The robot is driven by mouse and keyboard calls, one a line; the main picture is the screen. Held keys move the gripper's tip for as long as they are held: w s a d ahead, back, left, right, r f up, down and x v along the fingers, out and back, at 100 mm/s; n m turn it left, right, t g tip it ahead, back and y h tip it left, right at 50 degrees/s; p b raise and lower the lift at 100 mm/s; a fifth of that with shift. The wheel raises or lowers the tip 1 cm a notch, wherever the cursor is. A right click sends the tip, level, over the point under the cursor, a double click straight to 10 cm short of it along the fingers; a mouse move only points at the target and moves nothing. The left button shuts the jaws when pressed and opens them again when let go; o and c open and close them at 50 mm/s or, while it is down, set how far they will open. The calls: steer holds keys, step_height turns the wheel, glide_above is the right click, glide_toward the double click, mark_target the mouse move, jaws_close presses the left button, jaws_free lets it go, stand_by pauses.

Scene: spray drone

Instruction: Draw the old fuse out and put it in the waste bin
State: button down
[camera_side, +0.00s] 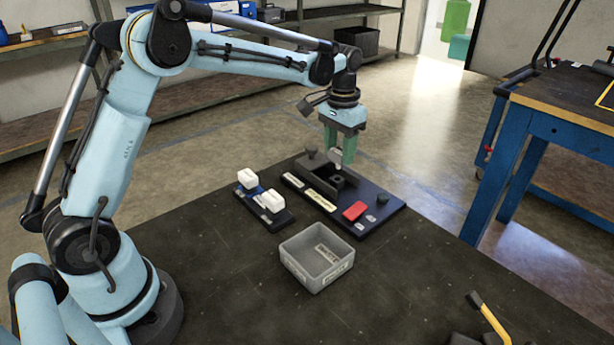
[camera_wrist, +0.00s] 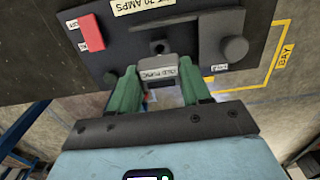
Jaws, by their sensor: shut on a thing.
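My gripper (camera_side: 340,148) points down over the fuse panel (camera_side: 385,213), with its green fingers closed on the old fuse (camera_side: 335,159). The wrist view shows the grey, labelled old fuse (camera_wrist: 158,72) between the fingertips of my gripper (camera_wrist: 160,86). The fuse is just above or at the dark socket block (camera_side: 346,186); I cannot tell if its lower end is still inside. The waste bin is likely the open grey box (camera_side: 317,262) on the table in front of the panel, with a label on its inner floor.
A small rack (camera_side: 264,214) with white-capped pieces (camera_side: 247,178) stands left of the panel. The panel carries a red block (camera_side: 354,211) and a dark knob (camera_wrist: 235,48). A yellow-handled tool (camera_side: 490,322) lies at the front right. The table between is clear.

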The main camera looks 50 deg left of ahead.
steer(key=shift+r, duration=0.45)
steer(key=shift+d, duration=0.1)
steer(key=s+d+r, duration=0.2)
steer(key=s+d, duration=0.7)
steer(key=s+d+r, duration=0.3)
steer(key=s+d, duration=0.6)
steer(key=s+d+f, duration=0.1)
steer(key=s+d, duration=0.2)
steer(key=s, duration=0.5)
glide_above(316, 263)
step_height(316, 263, down, 7)
steer(key=shift+f, duration=2)
steer(key=shift+f, duration=0.15)
